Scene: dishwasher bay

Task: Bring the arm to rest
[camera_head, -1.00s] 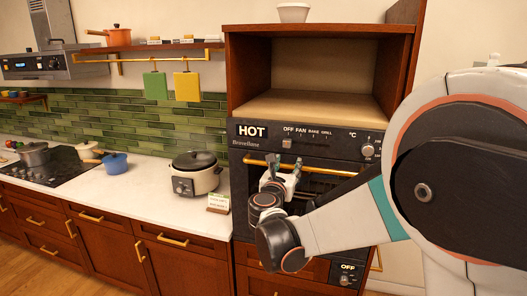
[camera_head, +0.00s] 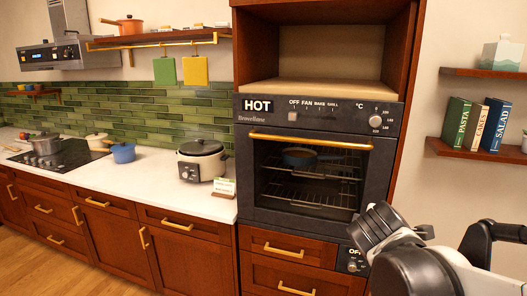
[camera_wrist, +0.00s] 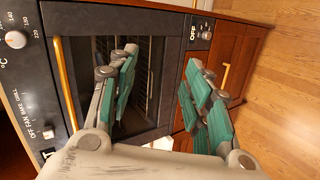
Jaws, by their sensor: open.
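My gripper (camera_wrist: 162,60) shows in the wrist view. Its green-padded fingers stand apart with nothing between them, and the oven front is behind them. In the head view my arm is folded low at the right, and its dark wrist part (camera_head: 378,229) is in front of the oven's lower right corner. The fingers cannot be made out in the head view. The black oven (camera_head: 228,168) has its door shut, with a brass handle (camera_head: 310,141) across the top. A dark pan (camera_head: 299,156) shows through the glass on the upper rack.
A slow cooker (camera_head: 202,160) stands on the white counter (camera_head: 165,180) left of the oven. A blue pot (camera_head: 123,153) and a hob (camera_head: 60,160) are further left. Shelves with books (camera_head: 457,122) hang on the right wall. Wooden floor (camera_head: 30,265) is clear at lower left.

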